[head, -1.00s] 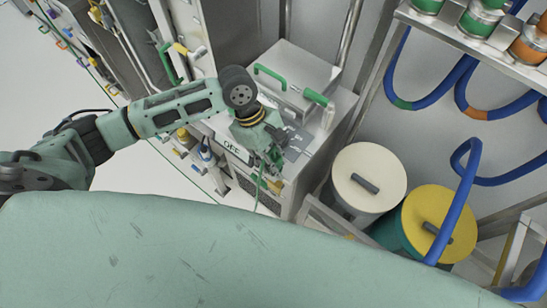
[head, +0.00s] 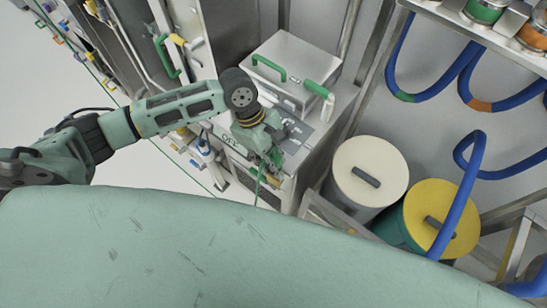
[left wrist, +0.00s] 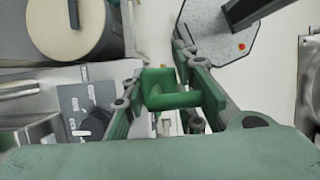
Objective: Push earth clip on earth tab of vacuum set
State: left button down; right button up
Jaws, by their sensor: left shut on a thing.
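My left gripper (head: 268,168) is at the front edge of the steel vacuum set (head: 330,115), low beside its top panel. In the left wrist view its two fingers (left wrist: 165,95) close on a green earth clip (left wrist: 158,76) from both sides. A thin green cable (head: 258,188) hangs below the gripper in the head view. The vacuum set's grey panel with a dark knob (left wrist: 85,115) is left of the fingers in the left wrist view. I cannot make out the earth tab clearly; the clip and fingers hide much of that spot. My right gripper is out of view.
A steel box with green handles (head: 297,70) stands on top of the vacuum set. A cream-lidded drum (head: 380,160) and a yellow-lidded drum (head: 425,205) stand to the right. Blue hoses (head: 468,85) hang from the rack.

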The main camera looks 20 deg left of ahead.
pick_arm(q)
jog(key=shift+r, duration=0.1)
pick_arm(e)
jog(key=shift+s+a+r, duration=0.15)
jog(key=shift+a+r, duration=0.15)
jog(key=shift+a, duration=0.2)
pick_arm(q)
jog(key=shift+f, duration=0.2)
jog(key=shift+f+p, duration=0.3)
jog(key=shift+f, duration=1.15)
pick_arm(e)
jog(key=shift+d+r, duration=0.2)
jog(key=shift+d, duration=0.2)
pick_arm(q)
jog(key=shift+f, duration=0.1)
jog(key=shift+f, duration=0.95)
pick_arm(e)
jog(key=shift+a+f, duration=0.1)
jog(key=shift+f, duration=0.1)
